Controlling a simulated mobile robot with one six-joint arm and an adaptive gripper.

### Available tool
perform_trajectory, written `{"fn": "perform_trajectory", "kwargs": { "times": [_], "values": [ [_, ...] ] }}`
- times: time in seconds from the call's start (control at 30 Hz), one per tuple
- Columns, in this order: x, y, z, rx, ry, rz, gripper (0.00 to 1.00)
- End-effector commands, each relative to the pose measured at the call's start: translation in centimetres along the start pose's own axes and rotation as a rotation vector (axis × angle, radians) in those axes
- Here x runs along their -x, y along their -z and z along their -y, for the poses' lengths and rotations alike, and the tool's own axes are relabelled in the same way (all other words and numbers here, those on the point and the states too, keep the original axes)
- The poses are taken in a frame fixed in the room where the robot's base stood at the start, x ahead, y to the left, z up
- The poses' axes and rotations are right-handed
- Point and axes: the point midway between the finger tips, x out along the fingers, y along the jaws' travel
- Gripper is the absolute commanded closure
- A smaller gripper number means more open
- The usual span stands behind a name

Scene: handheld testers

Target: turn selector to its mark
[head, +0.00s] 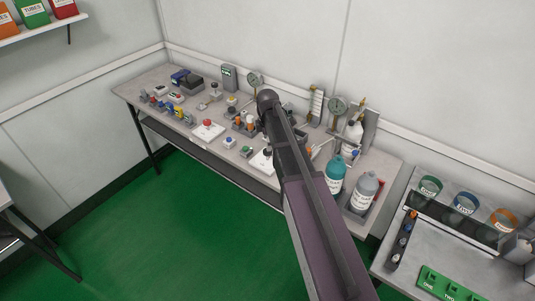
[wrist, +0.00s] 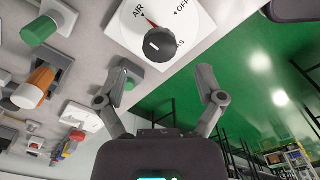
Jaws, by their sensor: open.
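The selector in the wrist view has a round black knob (wrist: 160,44) on a white dial plate (wrist: 190,28). The plate reads AIR and OFF, and a third label is partly hidden behind the knob, with an S showing. A thin red pointer or mark (wrist: 151,22) shows beside the knob near AIR. The knob has a small pale line, but its exact aim is hard to tell. My gripper (wrist: 165,78) is open and empty, its two fingers spread below the knob in the picture, apart from it. In the head view my arm hides the gripper.
Beside the dial in the wrist view are a green knob (wrist: 40,31) and an orange-handled part (wrist: 39,84). In the head view, the bench (head: 135,88) carries several small devices, a teal bottle (head: 335,175) and a grey bottle (head: 364,192). The green floor (head: 150,230) in front is clear.

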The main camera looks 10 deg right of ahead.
Motion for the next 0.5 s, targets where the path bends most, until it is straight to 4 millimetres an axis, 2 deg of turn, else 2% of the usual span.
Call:
{"fn": "perform_trajectory", "kwargs": {
  "times": [0.03, 0.2, 0.5],
  "values": [
    [-0.8, 0.0, 0.0, 0.0, 0.0, 0.0, 0.13],
    [-2.1, 0.0, 0.0, 0.0, 0.0, 0.0, 0.13],
    [-3.7, 0.0, 0.0, 0.0, 0.0, 0.0, 0.13]
  ]
}}
